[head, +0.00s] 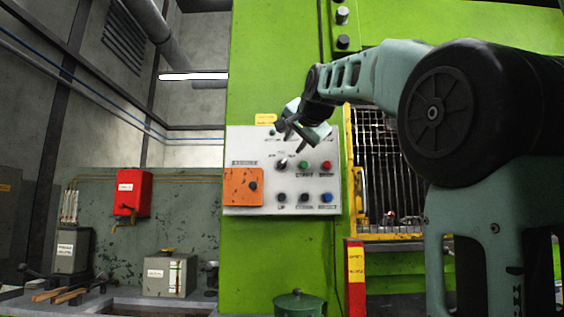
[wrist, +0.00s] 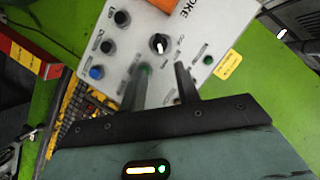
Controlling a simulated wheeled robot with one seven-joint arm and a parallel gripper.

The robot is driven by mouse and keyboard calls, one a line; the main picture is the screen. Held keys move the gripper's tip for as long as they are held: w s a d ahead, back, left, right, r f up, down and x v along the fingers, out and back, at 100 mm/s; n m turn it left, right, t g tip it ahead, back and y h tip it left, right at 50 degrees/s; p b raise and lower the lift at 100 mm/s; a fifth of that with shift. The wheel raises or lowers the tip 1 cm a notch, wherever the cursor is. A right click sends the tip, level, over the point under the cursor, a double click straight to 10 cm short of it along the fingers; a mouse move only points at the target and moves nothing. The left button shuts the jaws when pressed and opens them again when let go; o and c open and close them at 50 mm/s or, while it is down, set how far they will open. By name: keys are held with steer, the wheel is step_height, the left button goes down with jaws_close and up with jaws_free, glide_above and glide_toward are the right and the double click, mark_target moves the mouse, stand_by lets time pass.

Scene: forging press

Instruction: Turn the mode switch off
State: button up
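The mode switch (head: 281,163) is a dark rotary knob in the upper row of the grey control panel (head: 232,140). In the wrist view the switch (wrist: 158,43) is black with a white pointer mark, just beyond my fingertips. My gripper (head: 284,132) is in front of the panel's upper part, above the switch in the head view. In the wrist view my gripper (wrist: 163,68) has its two fingers apart with nothing between them. It does not appear to touch the switch. The fingers partly cover the green and red buttons there.
A green button (head: 304,164) and a red button (head: 326,165) sit right of the switch. A row of dark and blue knobs (head: 304,197) lies below, and an orange plate (head: 236,187) at left. A yellow guard frame (head: 357,200) stands right of the panel.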

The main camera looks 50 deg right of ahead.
mark_target(283, 163)
steer(key=x, duration=1.1)
steer(key=shift+w+d+p, duration=0.2)
steer(key=shift+d+p, duration=0.05)
steer(key=shift+p, duration=0.05)
jaws_close()
